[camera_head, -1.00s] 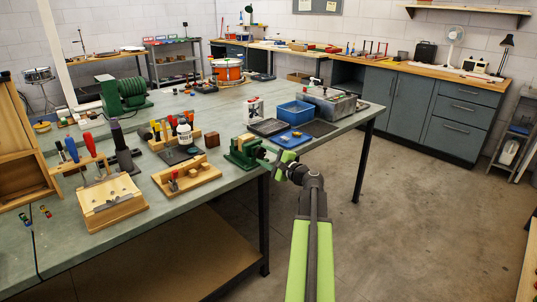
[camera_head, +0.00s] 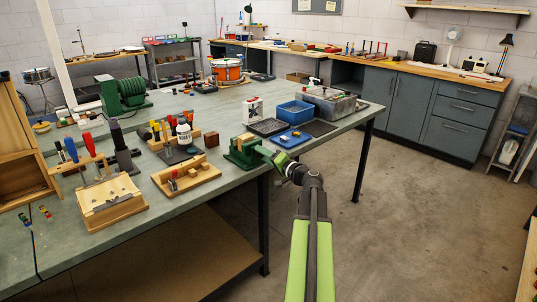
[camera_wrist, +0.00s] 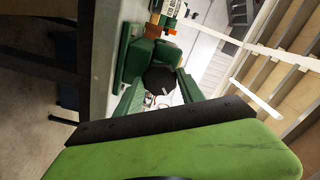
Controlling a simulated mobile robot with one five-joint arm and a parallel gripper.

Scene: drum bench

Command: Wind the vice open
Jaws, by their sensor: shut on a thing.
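The green vice (camera_head: 241,153) sits at the front edge of the workbench, beside a small wooden block. My gripper (camera_head: 277,158) is at the vice's near right side, shut on its handle, which it mostly hides in the head view. In the wrist view the vice's green body (camera_wrist: 135,60) shows beyond my gripper (camera_wrist: 157,92). The dark round end of the vice handle (camera_wrist: 160,78) lies between the two green fingers. I cannot tell how wide the vice jaws stand.
The floor right of the bench is clear.

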